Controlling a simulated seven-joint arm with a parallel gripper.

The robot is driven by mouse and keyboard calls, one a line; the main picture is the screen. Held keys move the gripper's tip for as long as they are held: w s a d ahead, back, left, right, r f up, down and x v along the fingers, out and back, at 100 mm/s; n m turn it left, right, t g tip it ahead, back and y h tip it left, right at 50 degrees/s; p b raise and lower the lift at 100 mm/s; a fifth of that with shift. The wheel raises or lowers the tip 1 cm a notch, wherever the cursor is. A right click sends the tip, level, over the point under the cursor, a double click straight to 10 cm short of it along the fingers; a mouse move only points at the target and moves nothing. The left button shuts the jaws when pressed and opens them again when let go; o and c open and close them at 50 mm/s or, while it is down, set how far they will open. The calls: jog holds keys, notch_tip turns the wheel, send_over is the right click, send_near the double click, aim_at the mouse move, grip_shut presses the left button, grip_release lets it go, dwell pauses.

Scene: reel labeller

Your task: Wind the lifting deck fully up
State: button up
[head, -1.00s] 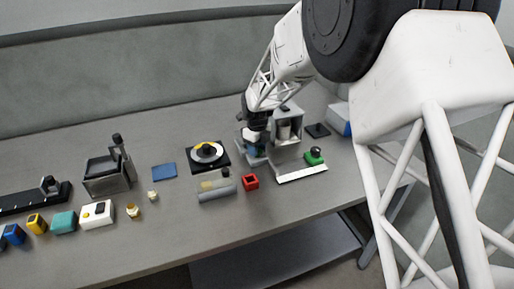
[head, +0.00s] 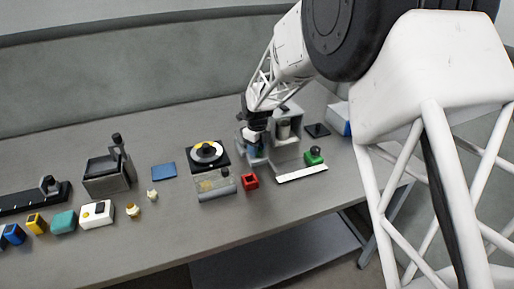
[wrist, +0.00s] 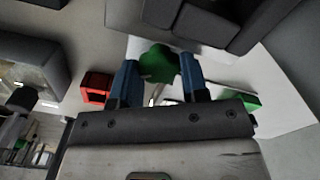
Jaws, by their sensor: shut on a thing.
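My gripper (head: 256,148) is at the left side of the grey labelling machine (head: 287,152), pointing down. In the wrist view its two blue fingers (wrist: 159,72) stand apart with a green piece (wrist: 158,62) between their tips, and the gripper is shut on it. The head view does not show this green piece, as the gripper covers it. I cannot tell for sure which part of the machine is the lifting deck or how high it stands.
A red block (head: 250,181) and a clear case (head: 216,187) lie left of the machine's front. A green block with a dark knob (head: 314,156) is at its right. A turntable (head: 207,155) and a blue pad (head: 164,170) lie farther left. Bare table lies in front.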

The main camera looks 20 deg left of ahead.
jog(key=shift+f, duration=0.25)
jog(key=o, duration=0.9)
jog(key=shift+r, duration=0.35)
jog(key=shift+w+a+r, duration=0.1)
jog(key=shift+r, duration=3.6)
